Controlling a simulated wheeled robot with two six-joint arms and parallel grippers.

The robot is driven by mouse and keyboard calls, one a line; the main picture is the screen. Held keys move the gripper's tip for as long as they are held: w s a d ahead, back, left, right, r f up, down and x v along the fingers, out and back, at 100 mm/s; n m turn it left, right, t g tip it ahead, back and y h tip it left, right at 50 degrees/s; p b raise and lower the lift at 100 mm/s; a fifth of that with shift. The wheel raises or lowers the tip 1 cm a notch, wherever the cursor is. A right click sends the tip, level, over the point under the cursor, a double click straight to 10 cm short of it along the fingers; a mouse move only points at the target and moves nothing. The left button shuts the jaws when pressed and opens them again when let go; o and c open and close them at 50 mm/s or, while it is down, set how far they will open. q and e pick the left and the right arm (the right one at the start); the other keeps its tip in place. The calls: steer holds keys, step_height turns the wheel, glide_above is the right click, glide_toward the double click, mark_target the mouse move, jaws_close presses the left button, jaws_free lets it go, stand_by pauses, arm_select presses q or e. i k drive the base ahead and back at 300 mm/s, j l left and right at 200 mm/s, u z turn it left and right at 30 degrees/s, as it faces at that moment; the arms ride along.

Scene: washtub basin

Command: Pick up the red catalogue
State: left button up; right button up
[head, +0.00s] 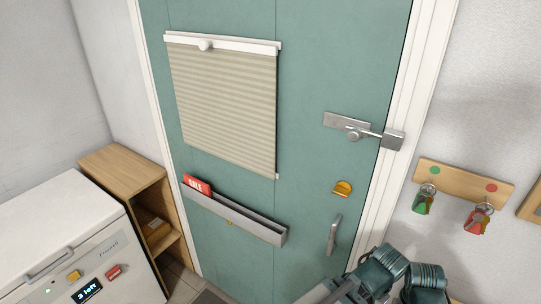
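The red catalogue (197,185), marked "SALE", stands in the left end of a grey wall pocket (245,221) fixed to the teal door. Only its upper part shows; the rest is hidden inside the pocket. One of my arms shows at the bottom right, with dark teal finger-like parts (398,281) below and right of the door handle, well apart from the catalogue. I cannot tell from this view whether that gripper is open or shut. My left gripper is not in view.
The teal door (310,80) has a pleated blind (222,110), a latch (350,128), a yellow fitting (342,188) and a handle (334,234). A white appliance (60,235) and a wooden shelf (125,172) stand at the left. A key rack (462,183) hangs at the right.

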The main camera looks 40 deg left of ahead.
mark_target(197, 185)
steer(key=u, duration=1.85)
steer(key=i+j, duration=0.95)
steer(key=j+z, duration=0.1)
steer(key=z, duration=1.55)
